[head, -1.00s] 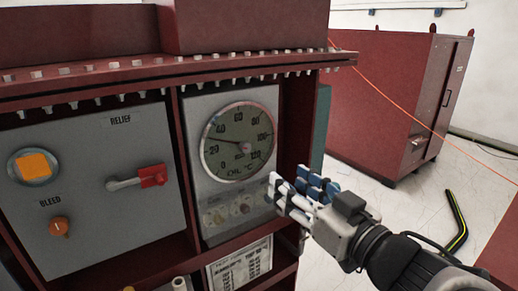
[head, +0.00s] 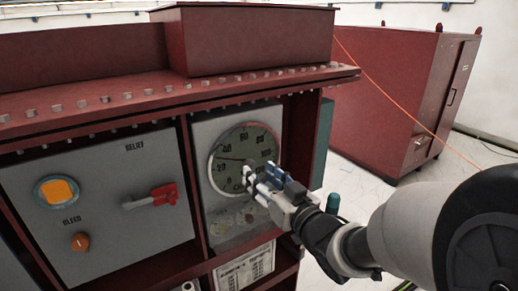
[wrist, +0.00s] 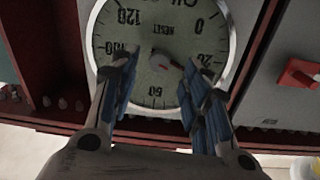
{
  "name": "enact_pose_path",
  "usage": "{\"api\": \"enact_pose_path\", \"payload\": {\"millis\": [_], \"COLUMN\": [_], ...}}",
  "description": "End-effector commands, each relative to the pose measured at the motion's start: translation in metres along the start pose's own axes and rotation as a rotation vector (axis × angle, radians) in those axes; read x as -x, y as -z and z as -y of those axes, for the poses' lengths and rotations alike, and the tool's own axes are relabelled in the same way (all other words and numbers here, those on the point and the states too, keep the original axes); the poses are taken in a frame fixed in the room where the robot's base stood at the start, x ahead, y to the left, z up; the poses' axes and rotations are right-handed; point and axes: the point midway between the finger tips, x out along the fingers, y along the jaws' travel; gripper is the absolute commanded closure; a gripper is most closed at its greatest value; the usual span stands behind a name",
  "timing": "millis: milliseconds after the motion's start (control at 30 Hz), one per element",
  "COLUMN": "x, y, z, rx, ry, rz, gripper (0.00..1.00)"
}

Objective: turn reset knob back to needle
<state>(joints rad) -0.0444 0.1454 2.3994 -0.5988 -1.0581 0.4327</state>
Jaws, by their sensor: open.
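The round dial gauge (head: 235,150) has a pale face and a light rim, and it sits on a grey panel. My gripper (head: 260,180) is open in front of the dial's lower right. In the wrist view my gripper (wrist: 159,62) has one finger on each side of the knob. I cannot tell whether they touch it.
A red frame post (head: 295,140) stands right of the gauge. A red cabinet (head: 385,100) stands behind on the right.

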Motion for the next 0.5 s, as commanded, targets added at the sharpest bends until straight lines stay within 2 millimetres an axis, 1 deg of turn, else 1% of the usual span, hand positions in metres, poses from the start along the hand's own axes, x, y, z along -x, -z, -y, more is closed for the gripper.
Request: {"api": "enact_pose_path", "payload": {"millis": [33,100,200,333,500], "x": [-0.011,-0.022,-0.035,-0.045,-0.048], "y": [-0.001,-0.001,0.000,0.000,0.000], "z": [0.001,0.001,0.000,0.000,0.000], "rx": [0.000,0.000,0.000,0.000,0.000], "ry": [0.003,0.003,0.001,0.000,0.000], "rz": [0.000,-0.001,-0.001,-0.001,-0.001], "gripper": [0.57,0.57,0.57,0.57,0.57]}}
